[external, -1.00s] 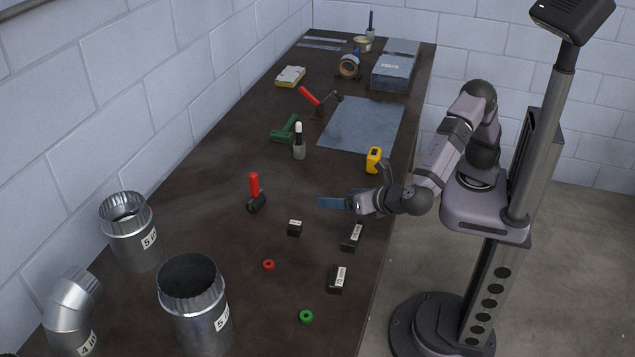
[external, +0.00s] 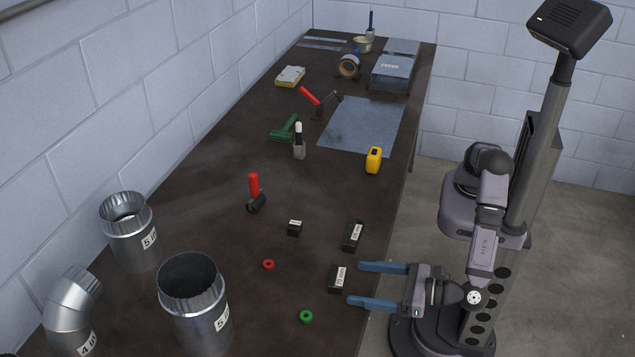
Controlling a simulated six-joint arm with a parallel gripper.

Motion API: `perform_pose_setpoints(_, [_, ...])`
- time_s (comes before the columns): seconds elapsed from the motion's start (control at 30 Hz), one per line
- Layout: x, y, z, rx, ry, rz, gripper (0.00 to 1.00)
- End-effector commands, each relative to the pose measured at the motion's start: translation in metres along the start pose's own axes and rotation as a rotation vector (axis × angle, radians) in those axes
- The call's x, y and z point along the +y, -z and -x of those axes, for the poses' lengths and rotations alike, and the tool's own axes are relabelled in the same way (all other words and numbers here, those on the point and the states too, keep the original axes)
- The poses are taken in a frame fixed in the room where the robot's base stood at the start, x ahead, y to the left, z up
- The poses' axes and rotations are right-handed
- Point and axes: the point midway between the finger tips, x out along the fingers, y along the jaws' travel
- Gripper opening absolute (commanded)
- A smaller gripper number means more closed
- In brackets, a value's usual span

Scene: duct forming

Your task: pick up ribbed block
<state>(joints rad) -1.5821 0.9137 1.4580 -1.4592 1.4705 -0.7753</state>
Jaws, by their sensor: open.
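Three small dark blocks with white labels sit on the workbench: a front block (external: 338,280), a block behind it (external: 352,237) and a smaller one to the left (external: 294,228). The labels are too small to read, and I cannot tell which block is ribbed. My gripper (external: 356,284) is open and empty, with its two blue fingers pointing left. The fingertips are just right of the front block, one toward its far side and one toward its near side. I cannot tell how high the fingers are above the bench.
A green ring (external: 306,316) and a red ring (external: 268,264) lie near the blocks. Metal duct pieces (external: 195,310) stand at the front left. A yellow tape measure (external: 374,160) and a metal sheet (external: 362,124) are farther back. The bench's right edge runs under the gripper.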

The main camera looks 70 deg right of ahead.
Motion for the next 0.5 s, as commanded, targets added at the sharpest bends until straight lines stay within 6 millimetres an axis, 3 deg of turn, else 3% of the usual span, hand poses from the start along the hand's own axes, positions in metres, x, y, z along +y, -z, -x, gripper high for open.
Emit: perform_pose_setpoints(0.5, [-0.001, -0.001, -0.024, 0.001, 0.002, 0.0, 0.77])
